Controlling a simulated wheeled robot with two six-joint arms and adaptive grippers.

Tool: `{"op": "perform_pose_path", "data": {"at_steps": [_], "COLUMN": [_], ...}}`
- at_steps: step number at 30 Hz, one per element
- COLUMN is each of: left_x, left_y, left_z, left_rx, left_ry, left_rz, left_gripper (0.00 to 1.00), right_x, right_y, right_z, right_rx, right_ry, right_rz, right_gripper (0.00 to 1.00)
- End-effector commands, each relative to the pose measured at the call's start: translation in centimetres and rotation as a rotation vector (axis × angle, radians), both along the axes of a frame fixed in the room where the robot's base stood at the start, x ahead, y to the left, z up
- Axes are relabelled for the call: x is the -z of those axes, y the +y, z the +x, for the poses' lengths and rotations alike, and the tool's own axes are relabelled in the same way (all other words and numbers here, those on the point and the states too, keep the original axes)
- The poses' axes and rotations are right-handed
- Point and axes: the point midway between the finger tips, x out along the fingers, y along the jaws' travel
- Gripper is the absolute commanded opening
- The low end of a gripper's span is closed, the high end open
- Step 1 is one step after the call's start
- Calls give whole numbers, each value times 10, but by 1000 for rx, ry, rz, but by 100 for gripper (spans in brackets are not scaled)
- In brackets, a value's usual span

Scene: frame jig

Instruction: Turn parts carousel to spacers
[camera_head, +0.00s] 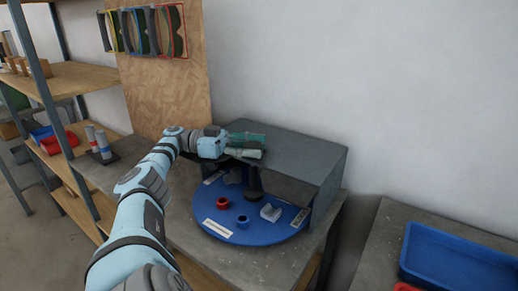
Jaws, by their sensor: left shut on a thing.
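The parts carousel (238,235) is a round blue turntable under a grey open-front housing. A dark upright post (254,184) stands near its middle. A red ring (222,203), a small blue ring (242,222) and pale grey angled parts (270,212) sit on it, with white label strips near its rim. I cannot read the labels. My right gripper is out of view.
The grey housing (300,150) covers the back of the carousel. A stand with bottle-like items (98,143) is at the left of the bench. A blue tray (460,262) lies on a separate table at right. Shelving (90,75) stands at far left.

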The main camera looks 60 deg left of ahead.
Motion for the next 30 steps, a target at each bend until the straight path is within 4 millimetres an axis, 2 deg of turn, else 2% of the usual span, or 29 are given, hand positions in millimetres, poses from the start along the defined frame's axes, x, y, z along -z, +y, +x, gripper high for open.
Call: {"op": "perform_pose_path", "data": {"at_steps": [7, 8, 11, 20, 23, 26, 30], "left_x": [-2, -2, -1, -1, -9, -29, -69], "left_y": [1, 1, 1, 0, 0, 0, 0], "left_z": [0, 0, 0, 1, 1, 1, 2], "left_rx": [-5, -5, -4, -1, -1, -1, -1], "left_ry": [-2, -2, -1, 0, -1, -1, -11], "left_rz": [-1, -1, 0, 0, 2, 4, 0], "left_gripper": [0, 44, 60, 61, 61, 61, 61], "right_x": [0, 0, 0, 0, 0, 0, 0], "right_y": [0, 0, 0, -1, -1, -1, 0], "right_z": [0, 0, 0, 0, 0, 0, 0], "right_rx": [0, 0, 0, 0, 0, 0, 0], "right_ry": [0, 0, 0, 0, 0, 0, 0], "right_rz": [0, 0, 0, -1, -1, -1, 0], "right_gripper": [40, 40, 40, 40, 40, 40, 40]}}
